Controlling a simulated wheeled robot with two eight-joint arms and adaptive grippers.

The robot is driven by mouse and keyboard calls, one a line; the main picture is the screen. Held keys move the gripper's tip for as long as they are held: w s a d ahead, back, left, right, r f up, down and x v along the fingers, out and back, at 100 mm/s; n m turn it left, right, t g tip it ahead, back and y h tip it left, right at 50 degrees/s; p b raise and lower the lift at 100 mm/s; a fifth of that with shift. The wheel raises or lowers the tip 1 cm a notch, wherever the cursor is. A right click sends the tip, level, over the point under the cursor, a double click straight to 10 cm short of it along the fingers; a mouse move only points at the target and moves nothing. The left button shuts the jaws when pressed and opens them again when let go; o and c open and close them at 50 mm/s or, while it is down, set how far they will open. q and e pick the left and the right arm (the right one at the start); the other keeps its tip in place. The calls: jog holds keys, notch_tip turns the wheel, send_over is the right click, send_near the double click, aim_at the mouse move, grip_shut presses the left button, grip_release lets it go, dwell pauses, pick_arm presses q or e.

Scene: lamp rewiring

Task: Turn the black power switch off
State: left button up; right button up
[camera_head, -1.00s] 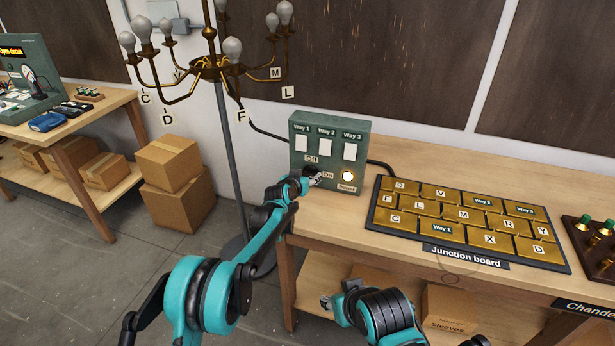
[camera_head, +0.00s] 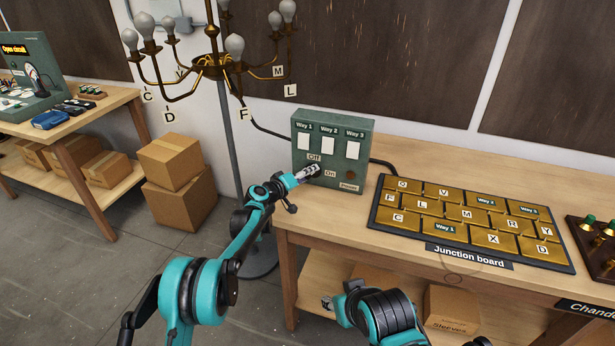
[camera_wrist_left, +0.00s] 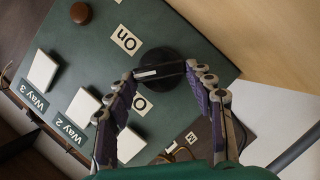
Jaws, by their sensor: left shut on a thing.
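The green switch box (camera_head: 333,125) stands at the table's left end, with "Off" and "On" labels on its front. The black power switch (camera_wrist_left: 160,67) is a round knob with a white pointer mark; it also shows, partly covered, in the head view (camera_head: 316,171). My left gripper (camera_wrist_left: 165,73) is shut on the knob, one finger on each side; in the head view it reaches in from the left (camera_head: 308,173). The "Off" label is partly hidden by a finger in the wrist view. My right gripper (camera_head: 328,302) is low before the table, its jaws too small to judge.
The round power lamp (camera_head: 350,175) is dark. White Way switches (camera_head: 328,145) sit above the knob. The junction board (camera_head: 470,216) lies to the right. The brass chandelier (camera_head: 214,66) stands left of the box. Cardboard boxes (camera_head: 172,160) stand on the floor.

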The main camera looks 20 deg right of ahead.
pick_arm(q)
jog(key=n, duration=0.1)
jog(key=n+h+b, duration=0.1)
jog(key=shift+a+f+n, duration=0.1)
jog(key=shift+f+n, duration=0.2)
jog(key=shift+n, duration=0.1)
jog(key=shift+f+n+h+b, duration=0.15)
jog(key=shift+n+h+b, duration=0.7)
jog(key=shift+n, duration=0.75)
jog(key=o, duration=1.2)
jog(key=shift+c, duration=0.2)
jog(key=shift+a, duration=0.1)
jog(key=v, duration=1.1)
jog(key=shift+s+a+f, duration=0.25)
jog(key=shift+s, duration=0.05)
